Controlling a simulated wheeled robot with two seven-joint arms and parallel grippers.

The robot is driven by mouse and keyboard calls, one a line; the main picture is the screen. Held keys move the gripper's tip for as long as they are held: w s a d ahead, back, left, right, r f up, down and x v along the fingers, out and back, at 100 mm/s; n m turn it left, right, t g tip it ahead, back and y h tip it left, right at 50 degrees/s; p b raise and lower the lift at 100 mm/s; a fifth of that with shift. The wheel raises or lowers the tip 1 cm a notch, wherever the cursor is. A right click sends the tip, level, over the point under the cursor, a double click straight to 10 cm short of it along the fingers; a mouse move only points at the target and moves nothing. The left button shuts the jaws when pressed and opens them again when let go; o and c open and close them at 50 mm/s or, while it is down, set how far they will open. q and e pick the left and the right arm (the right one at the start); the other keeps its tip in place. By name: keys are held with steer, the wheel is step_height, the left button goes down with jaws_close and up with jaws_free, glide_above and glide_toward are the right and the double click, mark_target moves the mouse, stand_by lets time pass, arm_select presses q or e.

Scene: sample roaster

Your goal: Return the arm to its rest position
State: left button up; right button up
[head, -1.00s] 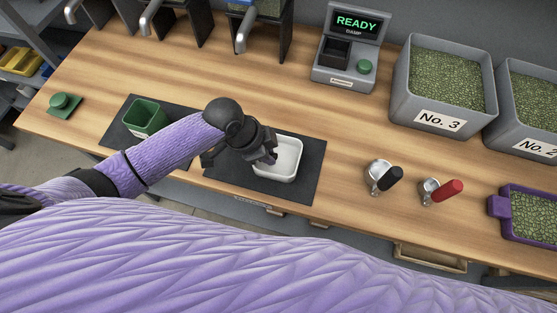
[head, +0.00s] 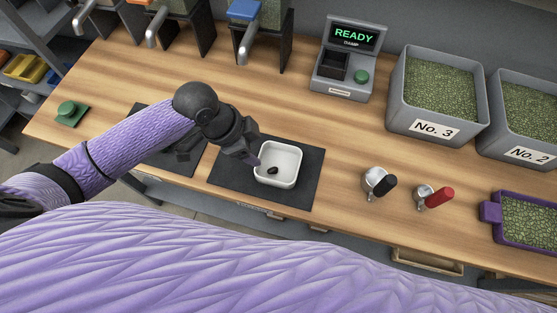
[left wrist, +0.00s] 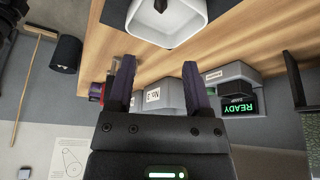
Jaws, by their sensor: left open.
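My left arm (head: 130,138) comes in from the left in its purple sleeve and reaches over the bench. My left gripper (head: 254,160) is beside the left rim of a white square dish (head: 293,178), a little above the mat. It is open, with its two fingers apart and nothing between them in the left wrist view (left wrist: 158,68). A small dark lump (head: 272,170) lies in the dish. The dish also shows at the top of the left wrist view (left wrist: 150,30). My right gripper is not in view.
The dish stands on a dark mat (head: 312,190). To the right are a black-handled cup (head: 374,184), a red-handled cup (head: 423,193) and a purple tray (head: 492,212). A grey READY device (head: 343,85) and No. 3 bin (head: 400,110) stand behind. Bare wood lies between.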

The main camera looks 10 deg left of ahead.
arm_select(q)
steer(key=shift+v, duration=0.85)
